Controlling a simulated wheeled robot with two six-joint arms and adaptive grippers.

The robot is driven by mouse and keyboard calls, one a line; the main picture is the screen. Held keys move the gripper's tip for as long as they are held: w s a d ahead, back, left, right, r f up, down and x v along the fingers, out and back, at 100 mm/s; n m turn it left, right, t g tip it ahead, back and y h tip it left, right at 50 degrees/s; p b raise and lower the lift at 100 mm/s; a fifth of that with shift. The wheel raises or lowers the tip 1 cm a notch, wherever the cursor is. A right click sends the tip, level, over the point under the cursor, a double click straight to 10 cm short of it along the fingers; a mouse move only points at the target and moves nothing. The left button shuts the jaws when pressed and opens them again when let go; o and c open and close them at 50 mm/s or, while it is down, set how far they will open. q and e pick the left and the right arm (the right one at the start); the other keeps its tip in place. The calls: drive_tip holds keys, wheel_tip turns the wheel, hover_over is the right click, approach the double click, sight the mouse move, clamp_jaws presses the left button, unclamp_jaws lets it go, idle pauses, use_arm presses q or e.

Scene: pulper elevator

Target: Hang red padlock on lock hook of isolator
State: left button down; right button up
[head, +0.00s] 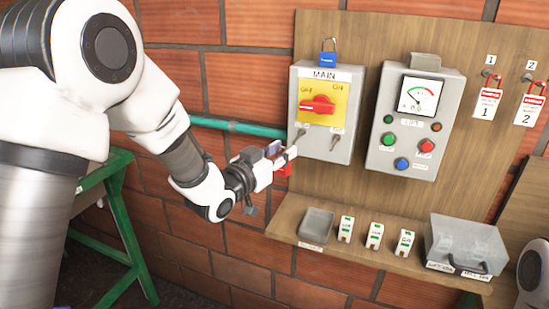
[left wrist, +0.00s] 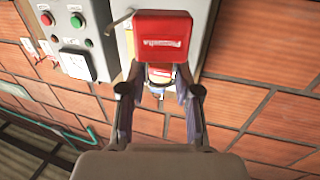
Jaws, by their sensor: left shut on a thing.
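My left gripper (head: 280,156) is shut on a red padlock (head: 285,170), at the lower left edge of the grey isolator box (head: 310,148) marked MAIN. In the left wrist view the red padlock (left wrist: 162,40) shows a red body with a white label beyond the fingers (left wrist: 160,92); a metal rod shows at its left. The isolator has a red rotary switch (head: 318,104) on a yellow plate, and small metal fittings (head: 336,142) low on its front. The lower left one is close to the gripper; I cannot tell whether the padlock touches it. My right gripper is not in view.
A blue padlock (head: 328,58) sits on top of the isolator. A control box (head: 412,160) with a gauge and buttons is at its right. Red tagged padlocks (head: 487,103) hang further right. A shelf (head: 350,257) below bears a tray, several small tagged items and a clear box.

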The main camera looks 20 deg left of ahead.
sight(292, 143)
use_arm(q)
drive_tip(key=shift+w, duration=0.75)
drive_tip(key=x, duration=0.2)
drive_tip(key=a+p+x, duration=0.1)
drive_tip(key=x, duration=0.2)
drive_tip(key=shift+w+f+p, duration=0.2)
drive_tip(key=shift+p, duration=0.1)
drive_tip(key=shift+w+f+b, duration=0.6)
drive_tip(key=shift+w, duration=0.15)
